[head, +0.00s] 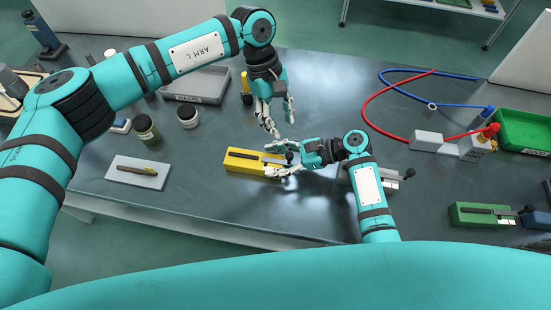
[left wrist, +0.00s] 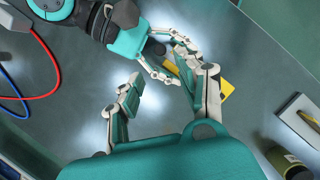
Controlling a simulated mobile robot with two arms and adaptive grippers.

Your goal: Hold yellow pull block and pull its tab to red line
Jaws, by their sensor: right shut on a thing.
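The yellow pull block (head: 240,165) lies on the dark table at the middle, with a dark slot and a grey tab strip on top. The dark knob of its tab (head: 290,156) is at its right end. My right gripper (head: 269,158) reaches in from the right, its fingers on either side of the block's right part, shut on it. My left gripper (head: 281,127) is above and behind the block, open and empty, fingers pointing down. In the left wrist view, its fingers are apart and part of the yellow block (left wrist: 227,90) shows beyond them. I cannot make out a red line.
A grey plate with a dark bar (head: 138,172) and jars (head: 145,128) are at left. A grey tray (head: 197,85) is behind. A green pull block (head: 485,214), a green bin (head: 525,131) and red and blue hoses (head: 375,117) are at right. Table in front is clear.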

